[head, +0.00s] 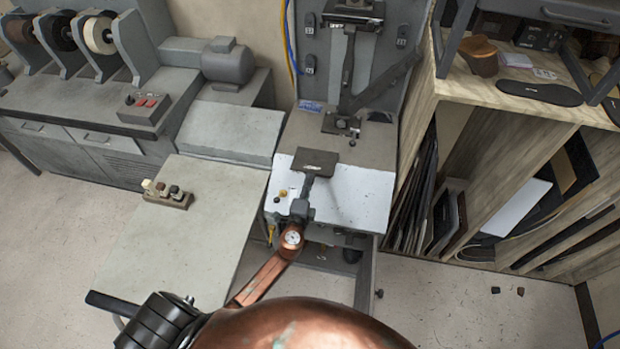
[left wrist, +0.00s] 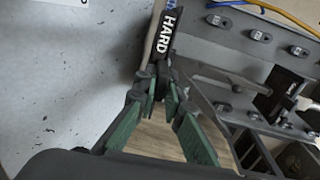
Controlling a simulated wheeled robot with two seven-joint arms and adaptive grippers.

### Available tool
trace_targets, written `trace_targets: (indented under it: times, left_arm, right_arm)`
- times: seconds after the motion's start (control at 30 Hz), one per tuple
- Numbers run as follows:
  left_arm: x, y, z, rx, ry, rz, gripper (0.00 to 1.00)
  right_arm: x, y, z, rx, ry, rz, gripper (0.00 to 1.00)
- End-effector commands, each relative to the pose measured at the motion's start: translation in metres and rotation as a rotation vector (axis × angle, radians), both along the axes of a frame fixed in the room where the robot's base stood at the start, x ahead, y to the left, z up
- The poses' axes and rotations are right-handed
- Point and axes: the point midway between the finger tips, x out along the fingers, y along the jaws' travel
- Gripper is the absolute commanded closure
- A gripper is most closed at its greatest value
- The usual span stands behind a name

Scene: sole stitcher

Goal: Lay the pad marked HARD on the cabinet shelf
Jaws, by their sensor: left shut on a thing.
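A flat dark pad (head: 317,159) with a pale mark is held up in front of the grey stitching machine. In the left wrist view the pad (left wrist: 167,35) shows the white word HARD. My left gripper (head: 304,192) is shut on the pad's near end, and its green fingers (left wrist: 164,100) close together there in the left wrist view. A pale wooden cabinet (head: 448,82) stands to the right of the pad, with a top shelf and open slots below. The pad is clear of this cabinet. My right gripper is out of view.
A black sole (head: 540,93) and a brown shoe form (head: 478,56) lie on the cabinet's top shelf. A small block with several pegs (head: 168,194) sits on the pale table (head: 200,232) at left. A grinding machine (head: 103,40) stands behind.

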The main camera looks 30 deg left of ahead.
Motion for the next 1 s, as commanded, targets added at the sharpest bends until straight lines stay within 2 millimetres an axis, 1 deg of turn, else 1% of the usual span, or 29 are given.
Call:
trace_targets:
  times: [0.07, 1.0]
  left_arm:
    - [-0.004, -0.002, 0.003, 0.0, -0.005, 0.0, 1.0]
    - [-0.061, -0.017, 0.002, 0.001, -0.004, -0.001, 1.0]
  right_arm:
    - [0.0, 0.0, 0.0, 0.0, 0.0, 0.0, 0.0]
    - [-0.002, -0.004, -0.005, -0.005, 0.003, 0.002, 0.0]
